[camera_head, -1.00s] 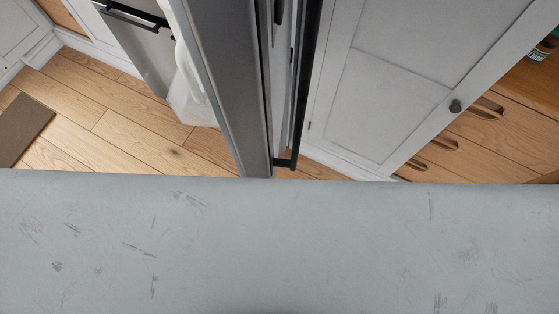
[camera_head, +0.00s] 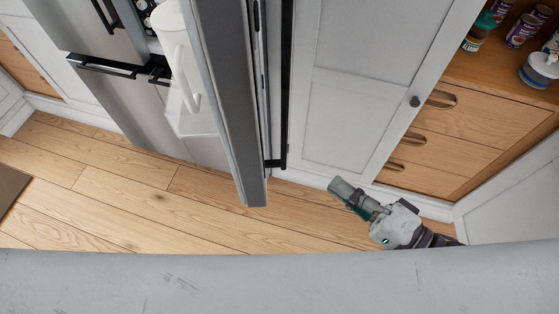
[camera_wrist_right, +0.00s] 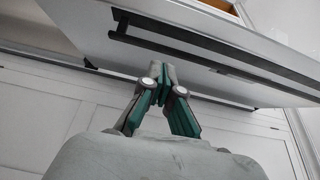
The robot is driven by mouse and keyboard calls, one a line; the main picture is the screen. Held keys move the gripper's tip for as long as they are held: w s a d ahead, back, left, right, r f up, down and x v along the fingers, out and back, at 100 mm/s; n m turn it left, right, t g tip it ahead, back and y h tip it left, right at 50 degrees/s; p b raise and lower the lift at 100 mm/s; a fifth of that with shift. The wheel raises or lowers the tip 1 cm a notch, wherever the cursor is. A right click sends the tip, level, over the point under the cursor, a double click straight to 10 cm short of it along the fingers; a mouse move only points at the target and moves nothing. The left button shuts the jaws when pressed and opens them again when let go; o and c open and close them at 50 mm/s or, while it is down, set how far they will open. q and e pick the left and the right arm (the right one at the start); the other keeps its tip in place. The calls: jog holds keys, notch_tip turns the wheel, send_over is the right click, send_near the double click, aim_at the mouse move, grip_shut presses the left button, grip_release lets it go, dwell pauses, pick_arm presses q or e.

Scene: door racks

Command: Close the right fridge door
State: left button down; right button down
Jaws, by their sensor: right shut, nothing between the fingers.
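The right fridge door (camera_head: 228,85) stands open, seen nearly edge-on in the middle of the head view. Its long black handle (camera_head: 287,80) is on the right side of it. My right gripper (camera_head: 340,186) is to the right of the door's near end, apart from it in the picture, with its arm reaching to the lower right. In the right wrist view, the shut, empty fingers (camera_wrist_right: 158,72) point towards the door face (camera_wrist_right: 190,25) and its black handle (camera_wrist_right: 215,48). Whether they touch the door I cannot tell. My left gripper is out of view.
A white cabinet door (camera_head: 365,90) and wooden drawers (camera_head: 470,125) with cans above are at the right. The wooden floor (camera_head: 120,205) is clear at left.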

aim_at(283, 146)
jog(key=x, duration=0.3)
jog(key=p+x, duration=0.1)
jog(key=x, duration=0.2)
jog(key=p+x, duration=0.1)
jog(key=x, duration=0.2)
jog(key=shift+w+a+r, duration=0.1)
jog(key=shift+r, duration=0.15)
jog(key=a, duration=0.1)
jog(key=a+p, duration=0.1)
jog(key=a, duration=0.2)
jog(key=shift+s+f+p, duration=0.2)
jog(key=shift+s+p, duration=0.05)
jog(key=shift+p, duration=0.15)
